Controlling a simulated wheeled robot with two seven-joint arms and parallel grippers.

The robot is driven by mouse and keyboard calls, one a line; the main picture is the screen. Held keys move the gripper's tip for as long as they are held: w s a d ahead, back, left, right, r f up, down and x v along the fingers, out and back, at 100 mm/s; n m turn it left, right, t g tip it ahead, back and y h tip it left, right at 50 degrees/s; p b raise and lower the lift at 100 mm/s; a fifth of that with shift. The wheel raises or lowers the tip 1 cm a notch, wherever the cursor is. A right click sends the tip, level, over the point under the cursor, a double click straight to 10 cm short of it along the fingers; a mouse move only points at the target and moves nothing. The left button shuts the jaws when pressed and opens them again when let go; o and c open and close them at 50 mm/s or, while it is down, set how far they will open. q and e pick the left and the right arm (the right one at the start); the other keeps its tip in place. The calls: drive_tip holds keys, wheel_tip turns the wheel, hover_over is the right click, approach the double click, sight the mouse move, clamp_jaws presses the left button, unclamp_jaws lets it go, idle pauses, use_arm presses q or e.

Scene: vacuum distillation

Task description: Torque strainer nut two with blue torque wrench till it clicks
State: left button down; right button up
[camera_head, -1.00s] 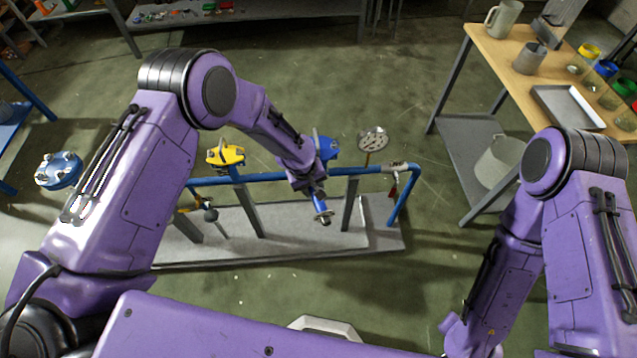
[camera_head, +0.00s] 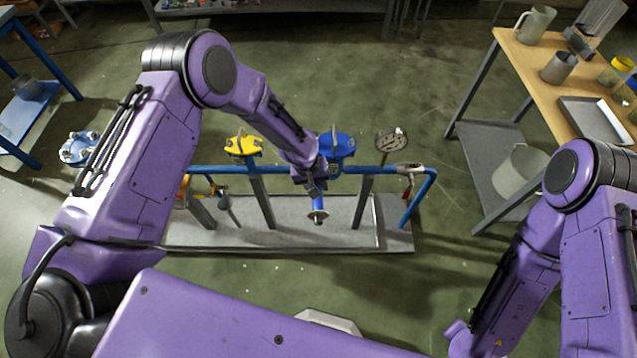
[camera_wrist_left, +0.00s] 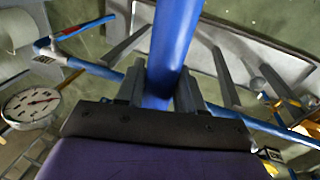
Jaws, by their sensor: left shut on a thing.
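My left gripper (camera_head: 317,186) is over the front of the blue pipe, just below the blue-topped strainer (camera_head: 338,145). It is shut on the blue torque wrench (camera_head: 319,204), whose end points down toward the grey base in the head view. In the left wrist view the wrench's blue shaft (camera_wrist_left: 174,45) runs between the two dark fingers (camera_wrist_left: 160,92). The yellow-topped strainer (camera_head: 243,146) stands to the left on the same pipe. The strainer nuts are too small or hidden to single out. My right gripper is out of view; only its arm shows.
The blue pipe (camera_head: 218,170) runs on grey posts above a grey base plate (camera_head: 280,237). A round gauge (camera_head: 391,140) stands right of the blue strainer. A flanged blue piece (camera_head: 78,149) is at left. A wooden-topped table (camera_head: 520,60) stands at right, with open floor between.

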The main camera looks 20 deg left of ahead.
use_arm(q)
drive_tip(key=a, duration=0.1)
drive_tip(key=a+m, duration=0.2)
drive_tip(key=shift+s+a+g, duration=0.1)
drive_tip(key=shift+s+g, duration=0.2)
drive_tip(key=shift+s, duration=0.05)
drive_tip(key=shift+a+m, duration=1.1)
drive_tip(key=shift+a, duration=0.5)
